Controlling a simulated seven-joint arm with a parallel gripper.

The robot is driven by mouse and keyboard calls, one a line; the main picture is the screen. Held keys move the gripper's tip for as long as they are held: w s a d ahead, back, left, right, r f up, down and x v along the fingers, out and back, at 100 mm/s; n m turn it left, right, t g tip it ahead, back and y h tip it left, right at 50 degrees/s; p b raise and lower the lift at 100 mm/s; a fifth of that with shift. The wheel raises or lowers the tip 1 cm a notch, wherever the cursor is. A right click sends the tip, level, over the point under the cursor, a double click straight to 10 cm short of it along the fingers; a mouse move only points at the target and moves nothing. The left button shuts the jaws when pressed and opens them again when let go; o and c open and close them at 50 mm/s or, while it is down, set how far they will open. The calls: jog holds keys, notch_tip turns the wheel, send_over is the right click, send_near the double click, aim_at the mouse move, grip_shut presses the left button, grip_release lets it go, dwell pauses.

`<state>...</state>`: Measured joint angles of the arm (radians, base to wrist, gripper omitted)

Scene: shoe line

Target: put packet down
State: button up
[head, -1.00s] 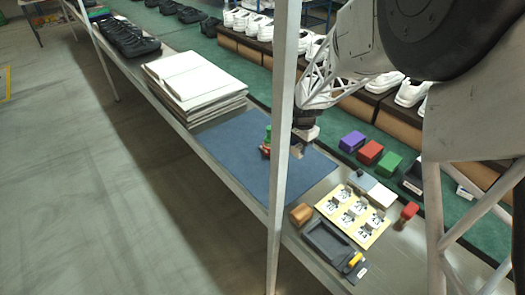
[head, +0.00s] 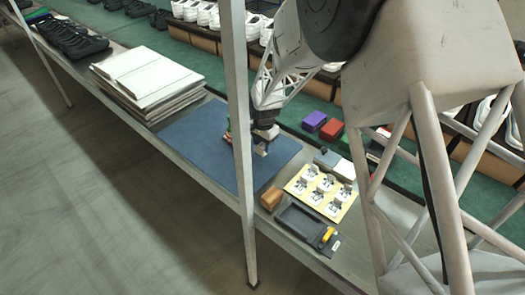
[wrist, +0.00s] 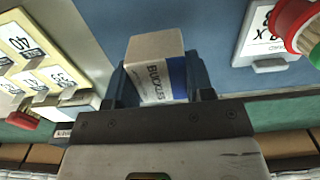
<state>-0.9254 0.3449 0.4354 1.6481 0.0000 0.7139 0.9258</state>
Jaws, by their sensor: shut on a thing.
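The packet (wrist: 158,65) is a small pale box with a blue band and the word "BUCKLES" on its side. My gripper (wrist: 160,85) is shut on it, with a dark finger on each side in the wrist view. In the head view my gripper (head: 262,143) is over the right part of the blue mat (head: 190,135), and the packet shows as a small pale shape (head: 262,150) below it. I cannot tell whether the packet touches the mat.
A red and green object (wrist: 298,25) and a white card (wrist: 262,40) are on the mat. A yellow board of numbered tags (head: 335,210), a tan block (head: 271,198) and a dark tray (head: 300,222) are nearby. A white stack (head: 145,75) stands left. A post (head: 240,120) crosses the view.

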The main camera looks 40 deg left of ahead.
aim_at(263, 151)
dwell(0.3)
jog(key=shift+f, duration=1.9)
jog(key=shift+f, duration=0.15)
jog(key=o, duration=1)
jog(key=shift+c, duration=0.2)
notch_tip(263, 151, up, 12)
jog(key=shift+r, duration=0.1)
